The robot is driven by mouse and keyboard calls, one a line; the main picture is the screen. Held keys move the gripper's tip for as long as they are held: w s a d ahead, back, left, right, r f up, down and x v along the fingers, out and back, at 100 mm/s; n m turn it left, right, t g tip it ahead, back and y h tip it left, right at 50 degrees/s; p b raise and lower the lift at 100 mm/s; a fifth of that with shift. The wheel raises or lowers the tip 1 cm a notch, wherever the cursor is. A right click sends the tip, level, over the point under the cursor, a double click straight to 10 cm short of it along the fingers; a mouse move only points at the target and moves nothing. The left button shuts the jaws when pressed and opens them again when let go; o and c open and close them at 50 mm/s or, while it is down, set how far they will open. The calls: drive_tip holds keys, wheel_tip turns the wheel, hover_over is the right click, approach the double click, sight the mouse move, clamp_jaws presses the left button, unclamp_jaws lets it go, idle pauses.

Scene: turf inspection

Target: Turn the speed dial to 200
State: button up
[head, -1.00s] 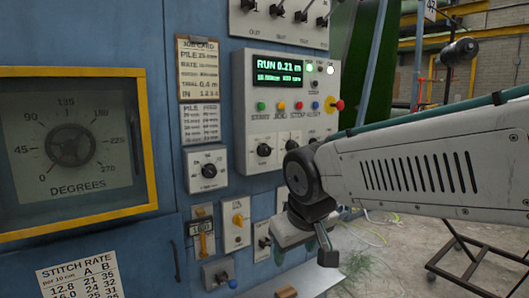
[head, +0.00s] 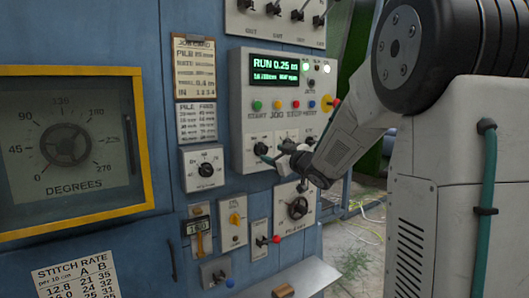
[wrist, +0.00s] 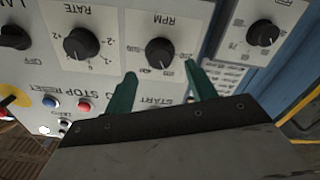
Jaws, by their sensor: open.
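The speed dial (wrist: 160,53), labelled RPM, is a black round knob on a light panel, seen turned over in the wrist view. It is also the left knob (head: 261,148) in the lower row of the control box in the head view. My gripper (wrist: 160,72) is open, with its two teal fingers pointing at this dial, one toward each side. The fingertips appear close to the knob; I cannot tell whether they touch it. Nothing is between the fingers but the knob's near side and panel. The exact setting is too small to read.
The RATE knob (wrist: 82,46) sits beside the speed dial. Another dial (head: 206,169) is on a separate plate to the left. Coloured buttons (head: 281,105) and a lit RUN display (head: 278,68) are above. A degrees gauge (head: 65,145) hangs at far left.

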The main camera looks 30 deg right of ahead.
sight(264, 150)
drive_tip(key=shift+w+a, duration=0.1)
drive_tip(key=shift+w, duration=2.7)
drive_tip(key=c, duration=1)
